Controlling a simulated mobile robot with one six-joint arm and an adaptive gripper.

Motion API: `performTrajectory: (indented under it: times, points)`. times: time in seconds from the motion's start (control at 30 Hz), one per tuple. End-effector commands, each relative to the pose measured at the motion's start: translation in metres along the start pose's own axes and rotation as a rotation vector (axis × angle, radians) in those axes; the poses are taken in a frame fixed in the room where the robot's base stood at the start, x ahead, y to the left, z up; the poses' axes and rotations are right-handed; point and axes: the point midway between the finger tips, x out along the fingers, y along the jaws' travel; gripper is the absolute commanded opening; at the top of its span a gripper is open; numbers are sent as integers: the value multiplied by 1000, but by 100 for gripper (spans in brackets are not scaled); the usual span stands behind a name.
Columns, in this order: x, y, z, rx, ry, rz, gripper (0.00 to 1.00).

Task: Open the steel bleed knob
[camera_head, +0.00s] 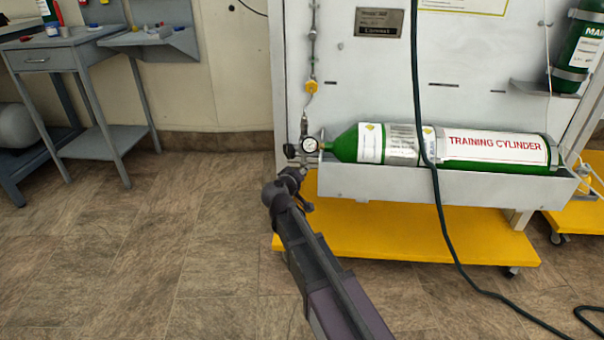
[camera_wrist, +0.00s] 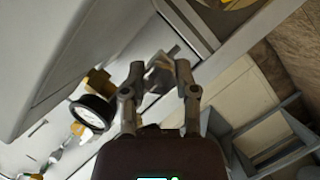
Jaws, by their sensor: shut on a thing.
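The steel bleed knob (camera_wrist: 160,76) shows in the wrist view as a small grey metal piece between my fingertips. My gripper (camera_wrist: 158,72) is shut on it, with one finger on each side. In the head view my gripper (camera_head: 296,172) is at the valve fittings left of the green training cylinder (camera_head: 345,146), just below the round pressure gauge (camera_head: 310,145). The knob cannot be made out there behind my gripper. The gauge also shows in the wrist view (camera_wrist: 92,114), left of my fingers.
The cylinder lies in a grey trough (camera_head: 440,186) on a white panel stand with a yellow base (camera_head: 400,225). A dark green hose (camera_head: 436,190) hangs in front of it. A grey side table (camera_head: 75,55) stands at the left. The floor between is clear.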

Motion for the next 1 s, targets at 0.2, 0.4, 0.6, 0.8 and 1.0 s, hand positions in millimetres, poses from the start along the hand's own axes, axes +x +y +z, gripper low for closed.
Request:
performTrajectory:
  times: [0.2, 0.4, 0.6, 0.8, 1.0]
  points:
    - [2, -3, 1, -158, 1, 66, 0]
    - [1, -1, 0, -219, 0, 92, 0]
    - [1, 0, 0, -218, -1, 92, 0]
    - [1, 0, 0, -217, -1, 91, 73]
    - [1, 0, 0, -217, -1, 91, 73]
